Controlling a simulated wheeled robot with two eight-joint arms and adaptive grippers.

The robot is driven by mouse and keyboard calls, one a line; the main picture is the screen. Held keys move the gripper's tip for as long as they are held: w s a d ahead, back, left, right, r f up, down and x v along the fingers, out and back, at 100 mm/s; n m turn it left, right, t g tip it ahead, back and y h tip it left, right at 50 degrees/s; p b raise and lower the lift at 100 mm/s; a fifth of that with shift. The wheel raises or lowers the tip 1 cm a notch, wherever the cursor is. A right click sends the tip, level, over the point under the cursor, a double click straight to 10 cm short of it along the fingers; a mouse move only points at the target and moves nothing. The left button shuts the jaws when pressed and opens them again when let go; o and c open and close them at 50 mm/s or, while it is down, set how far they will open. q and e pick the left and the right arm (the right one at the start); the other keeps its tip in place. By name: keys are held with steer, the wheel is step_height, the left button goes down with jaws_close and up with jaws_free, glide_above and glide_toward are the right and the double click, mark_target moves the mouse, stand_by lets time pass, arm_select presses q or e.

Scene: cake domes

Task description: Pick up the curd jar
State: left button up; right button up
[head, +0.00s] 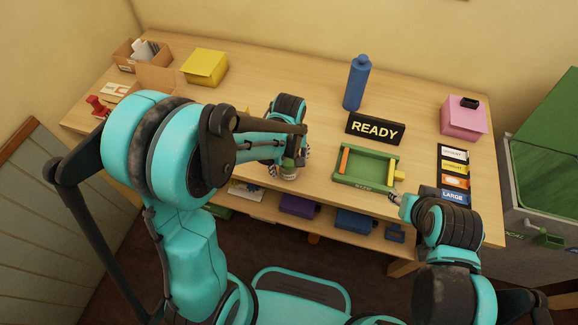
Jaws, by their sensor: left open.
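A small pale jar (289,173), which looks like the curd jar, stands near the front edge of the table. Its top is partly hidden by my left gripper (290,158). The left gripper points down over the jar, with dark fingers on either side of it, and is open. I cannot tell whether the fingers touch the jar. My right gripper (395,198) is at the front right, just beside the green tray. Its fingers are too small to read.
The green tray (342,179) has an orange bar inside. Behind it stand a black READY sign (375,129) and a blue bottle (356,83). A pink box (463,118) and label cards (453,170) are right. A yellow box (205,67) is back left.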

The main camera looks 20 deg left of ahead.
arm_select(q)
steer(key=c, duration=1.6)
steer(key=shift+r, duration=0.15)
steer(key=shift+c, duration=0.2)
